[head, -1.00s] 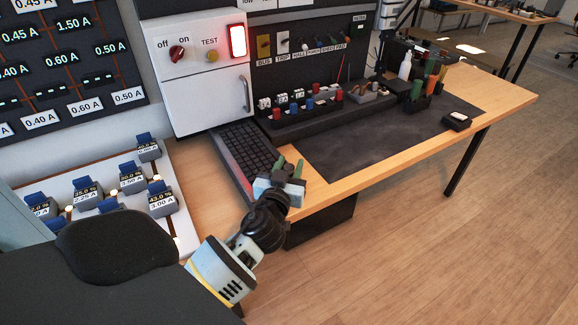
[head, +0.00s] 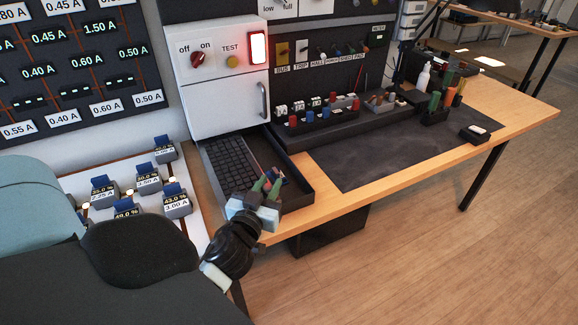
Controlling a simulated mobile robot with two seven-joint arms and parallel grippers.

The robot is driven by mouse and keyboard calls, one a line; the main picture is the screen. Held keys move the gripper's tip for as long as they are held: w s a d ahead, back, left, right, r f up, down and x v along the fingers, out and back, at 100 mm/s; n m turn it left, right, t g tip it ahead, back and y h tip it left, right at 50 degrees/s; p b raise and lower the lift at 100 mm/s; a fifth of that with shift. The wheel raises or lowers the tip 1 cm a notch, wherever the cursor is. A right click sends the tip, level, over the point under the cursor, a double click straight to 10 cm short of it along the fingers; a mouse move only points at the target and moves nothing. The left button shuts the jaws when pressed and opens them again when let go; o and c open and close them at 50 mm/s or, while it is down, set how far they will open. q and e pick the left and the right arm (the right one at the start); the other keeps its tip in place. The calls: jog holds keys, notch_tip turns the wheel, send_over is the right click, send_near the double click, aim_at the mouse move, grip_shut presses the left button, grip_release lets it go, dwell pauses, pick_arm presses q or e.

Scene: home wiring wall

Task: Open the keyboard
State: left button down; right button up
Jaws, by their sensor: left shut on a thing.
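The black keyboard (head: 228,163) lies in a dark keyboard tray (head: 297,182) with raised edges, at the desk's left end below the white panel. A bare dark strip of the tray shows to the right of the keys. My left gripper (head: 266,186), with green fingertips, is at the tray's near edge and shut on it. The gripper hides part of that edge and the keyboard's near end. My right gripper is not in view.
The white panel (head: 225,95) with a handle, switch and lit red lamp stands behind the tray. Blue-topped modules (head: 176,203) sit on a board at left. The dark desk mat (head: 390,150) is largely clear; bottles and tools stand behind it.

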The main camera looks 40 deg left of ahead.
pick_arm(q)
jog(key=shift+s+a, duration=0.25)
jog(key=shift+s, duration=0.35)
jog(key=shift+s+a, duration=0.25)
jog(key=shift+s, duration=0.35)
jog(key=c, duration=1.2)
grip_release()
jog(key=shift+s+d+f, duration=0.1)
jog(key=shift+s+d, duration=0.1)
jog(key=shift+s, duration=0.05)
jog(key=b+v, duration=0.1)
jog(key=v, duration=0.5)
jog(key=shift+s+d, duration=0.2)
jog(key=shift+s, duration=0.3)
